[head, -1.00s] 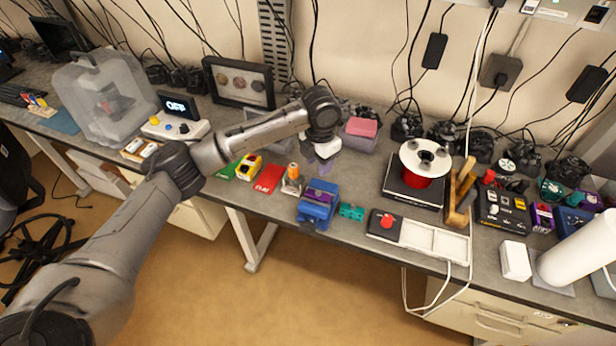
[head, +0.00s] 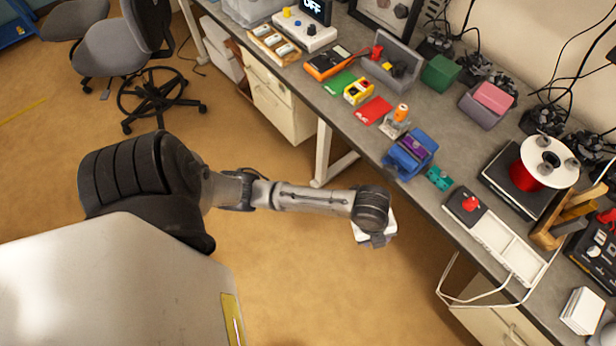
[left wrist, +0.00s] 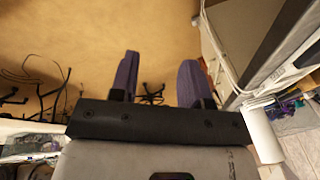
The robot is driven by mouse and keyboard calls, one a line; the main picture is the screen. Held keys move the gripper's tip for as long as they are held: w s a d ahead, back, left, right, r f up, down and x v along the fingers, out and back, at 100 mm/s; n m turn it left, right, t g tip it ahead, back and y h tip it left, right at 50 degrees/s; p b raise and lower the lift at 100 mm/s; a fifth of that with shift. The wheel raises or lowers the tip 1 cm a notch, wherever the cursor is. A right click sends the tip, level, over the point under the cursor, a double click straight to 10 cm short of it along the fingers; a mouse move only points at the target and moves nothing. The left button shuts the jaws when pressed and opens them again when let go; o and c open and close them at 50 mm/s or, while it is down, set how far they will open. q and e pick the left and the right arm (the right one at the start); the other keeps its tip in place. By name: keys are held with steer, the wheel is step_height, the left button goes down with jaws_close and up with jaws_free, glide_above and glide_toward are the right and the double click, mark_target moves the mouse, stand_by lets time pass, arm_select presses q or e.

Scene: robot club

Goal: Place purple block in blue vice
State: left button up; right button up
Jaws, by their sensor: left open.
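The blue vice (head: 401,163) stands near the front edge of the workbench in the head view. The purple block (head: 413,143) sits in the vice, between its jaws as far as I can see. My left gripper (head: 379,240) hangs over the floor in front of the bench, apart from the vice and block. In the left wrist view its two purple-grey fingers (left wrist: 158,78) are spread, with nothing between them. My right gripper is not in view.
A teal block (head: 439,178) lies right of the vice. An orange-topped piece (head: 400,113) stands left of it, beside a red card (head: 373,110). A red-button box (head: 466,205) and white tray (head: 508,245) are further right. The floor before the bench is clear.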

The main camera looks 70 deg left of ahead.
arm_select(q)
steer(key=s+a+n+y, duration=0.1)
steer(key=s+a+n, duration=0.1)
steer(key=s+n, duration=0.6)
steer(key=s+a+n+t+y, duration=0.1)
steer(key=s+a+n, duration=0.2)
steer(key=s+n, duration=0.5)
steer(key=shift+s+f+n, duration=0.2)
steer(key=shift+s+n, duration=0.1)
steer(key=shift+n, duration=0.5)
